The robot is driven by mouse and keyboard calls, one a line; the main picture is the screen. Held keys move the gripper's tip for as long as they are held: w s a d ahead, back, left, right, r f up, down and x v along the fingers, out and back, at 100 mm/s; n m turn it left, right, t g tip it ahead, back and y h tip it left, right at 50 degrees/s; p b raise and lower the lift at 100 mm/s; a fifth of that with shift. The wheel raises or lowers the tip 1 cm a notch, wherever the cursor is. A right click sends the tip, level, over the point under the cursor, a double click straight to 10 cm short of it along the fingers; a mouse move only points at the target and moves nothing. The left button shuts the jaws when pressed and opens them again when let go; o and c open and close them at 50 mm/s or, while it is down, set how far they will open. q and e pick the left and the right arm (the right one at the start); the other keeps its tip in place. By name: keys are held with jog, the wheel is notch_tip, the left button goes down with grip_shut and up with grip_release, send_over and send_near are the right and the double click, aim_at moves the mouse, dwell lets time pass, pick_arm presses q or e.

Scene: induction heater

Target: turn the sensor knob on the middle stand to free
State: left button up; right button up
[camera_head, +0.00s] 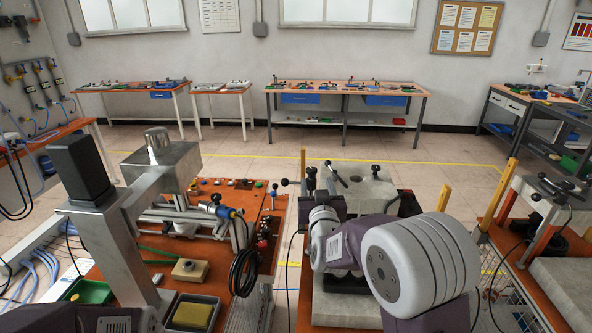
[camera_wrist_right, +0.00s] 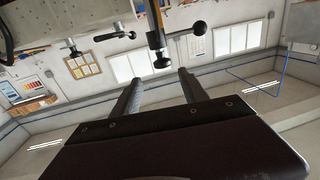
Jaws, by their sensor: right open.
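The middle stand (camera_head: 370,196) has a pale grey block top with several black handles, seen past my right wrist in the head view. A dark knob with ball ends (camera_wrist_right: 160,40) appears in the right wrist view, beyond the fingertips and roughly in line with the gap between them. Another black lever handle (camera_wrist_right: 115,36) is to its left. I cannot tell which handle is the sensor knob or read its setting. My right gripper (camera_wrist_right: 160,78) is open, with nothing between its fingers. In the head view my right arm partly hides the stand. My left gripper is not in view.
A left bench (camera_head: 262,200) carries a metal column, cables and trays. A right stand (camera_head: 562,195) with black handles is beside the middle one. Open floor (camera_head: 260,160) lies behind the stands. Long workbenches (camera_head: 345,88) line the back wall.

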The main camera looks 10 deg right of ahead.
aim_at(312, 172)
jog(key=w+p, duration=0.1)
jog(key=w, duration=0.2)
jog(key=w+p, duration=0.2)
jog(key=w, duration=0.1)
jog(key=w+d+p, duration=0.1)
jog(key=w, duration=0.2)
jog(key=shift+p, duration=0.35)
jog(key=shift+a, duration=0.1)
jog(key=shift+c, duration=0.6)
grip_shut()
